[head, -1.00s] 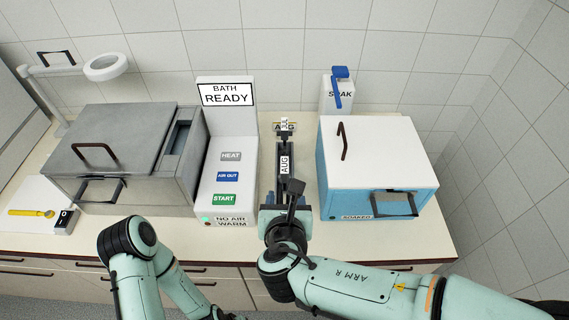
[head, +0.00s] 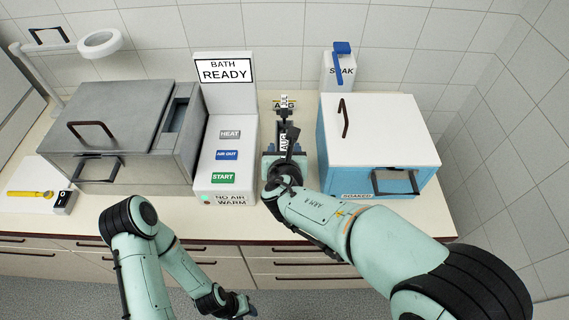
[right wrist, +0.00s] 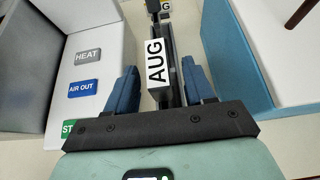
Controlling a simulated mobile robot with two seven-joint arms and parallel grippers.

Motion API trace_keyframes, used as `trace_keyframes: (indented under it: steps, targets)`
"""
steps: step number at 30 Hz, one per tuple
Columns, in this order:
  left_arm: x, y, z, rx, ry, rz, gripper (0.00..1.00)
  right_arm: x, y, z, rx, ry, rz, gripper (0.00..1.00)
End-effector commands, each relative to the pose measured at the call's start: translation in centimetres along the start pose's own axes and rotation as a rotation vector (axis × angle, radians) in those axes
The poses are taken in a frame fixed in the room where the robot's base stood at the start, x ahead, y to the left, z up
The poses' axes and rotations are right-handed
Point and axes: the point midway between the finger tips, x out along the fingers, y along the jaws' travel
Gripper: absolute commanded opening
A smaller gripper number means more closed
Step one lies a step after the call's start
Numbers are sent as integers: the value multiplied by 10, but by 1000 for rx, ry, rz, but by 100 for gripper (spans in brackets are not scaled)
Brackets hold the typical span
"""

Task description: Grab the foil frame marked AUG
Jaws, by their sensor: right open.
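The foil frame marked AUG (head: 283,139) stands in the gap between the white bath panel and the blue box. In the right wrist view its white AUG tag (right wrist: 157,62) sits on a dark upright bar. My right gripper (right wrist: 160,85) is open, with one blue finger on each side of the tag and visible space on both sides. In the head view the right gripper (head: 284,152) is at the frame's near side, and my wrist hides the frame's lower part. My left gripper (head: 240,306) is low at the front, in front of the drawers, its jaws unclear.
The white bath panel (head: 225,130) with buttons stands close on the left. The blue box (head: 379,140) with a white lid stands close on the right. A grey metal box (head: 115,125) is farther left.

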Motion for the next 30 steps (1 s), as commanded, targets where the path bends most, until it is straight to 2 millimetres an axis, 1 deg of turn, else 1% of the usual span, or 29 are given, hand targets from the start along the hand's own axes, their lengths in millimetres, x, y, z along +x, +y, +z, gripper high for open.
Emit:
trace_keyframes:
  steps: [1, 4, 12, 14, 15, 17, 26, 30]
  targets:
    - [2, -1, 0, 0, -1, 0, 43, 8, -1, -1, -1, 0, -4, 53]
    - [2, -1, 1, -1, -1, -1, 43, 18, 0, 0, 0, 0, -2, 53]
    - [2, -1, 1, 0, -1, -1, 43, 20, 0, 0, 1, 0, 1, 53]
    - [2, -1, 1, -1, -1, -1, 43, 20, 0, 0, 1, 0, 1, 34]
    - [2, -1, 1, -1, -1, -1, 43, 20, 0, 0, 1, 0, 1, 21]
    - [2, -1, 1, -1, -1, -1, 43, 20, 0, 0, 1, 0, 1, 1]
    - [2, -1, 1, -1, -1, 0, 43, 20, 0, 1, 1, -1, 1, 0]
    - [-2, 1, -1, 0, 1, 0, 43, 17, 0, 7, 3, -2, 1, 0]
